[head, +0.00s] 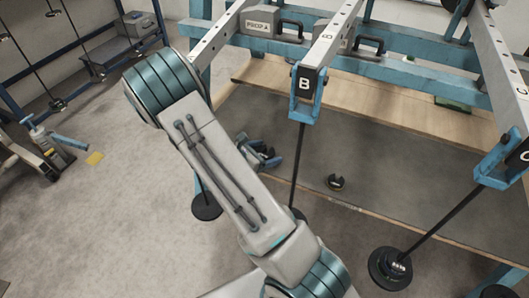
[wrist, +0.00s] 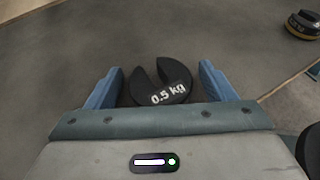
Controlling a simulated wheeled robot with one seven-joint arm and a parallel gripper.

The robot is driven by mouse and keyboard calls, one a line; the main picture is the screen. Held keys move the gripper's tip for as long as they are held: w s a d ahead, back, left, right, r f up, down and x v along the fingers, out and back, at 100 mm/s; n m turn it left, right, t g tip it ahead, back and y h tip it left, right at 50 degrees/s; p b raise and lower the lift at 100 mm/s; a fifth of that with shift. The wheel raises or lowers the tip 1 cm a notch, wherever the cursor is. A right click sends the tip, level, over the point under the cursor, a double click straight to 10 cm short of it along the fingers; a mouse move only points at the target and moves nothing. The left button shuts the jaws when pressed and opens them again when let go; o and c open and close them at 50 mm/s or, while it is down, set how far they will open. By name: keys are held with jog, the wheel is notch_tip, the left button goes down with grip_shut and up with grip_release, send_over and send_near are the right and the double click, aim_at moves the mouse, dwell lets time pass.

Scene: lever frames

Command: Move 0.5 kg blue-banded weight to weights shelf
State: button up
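A black slotted weight (wrist: 163,84) marked "0.5 kg" lies flat on the grey surface in the wrist view, slot facing away from my gripper. No band colour shows on it from this angle. My gripper (wrist: 160,88) is open, with one blue finger on each side of the weight and a visible gap to both. In the head view, my gripper (head: 262,156) is partly hidden behind my forearm, over the grey board, and the weight cannot be made out there. I cannot tell which part of the scene is the weights shelf.
A second black weight with a yellowish band (head: 335,182) lies to the right; it also shows in the wrist view (wrist: 303,25). A hanging rod (head: 295,165) under lever B (head: 305,85) stands close to my gripper. A blue-framed rack (head: 85,50) stands back left.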

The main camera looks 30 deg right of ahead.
jog(key=shift+r, duration=0.15)
jog(key=shift+a+r, duration=0.2)
jog(key=p+v, duration=0.4)
jog(key=v, duration=0.7)
jog(key=s+a+r+m+y, duration=0.1)
jog(key=s+r+m+y, duration=0.5)
jog(key=s+r+m, duration=0.2)
jog(key=s+a+r+m+g+y, duration=0.1)
jog(key=s+a+r+m+y, duration=0.1)
jog(key=s+r+m+y, duration=0.5)
notch_tip(320, 180, up, 3)
jog(key=s+m, duration=0.1)
jog(key=m, duration=0.4)
jog(key=shift+s+a+f+g, duration=0.15)
jog(key=shift+s+a+g, duration=0.1)
jog(key=shift+a+g, duration=0.05)
jog(key=shift+s+a, duration=0.1)
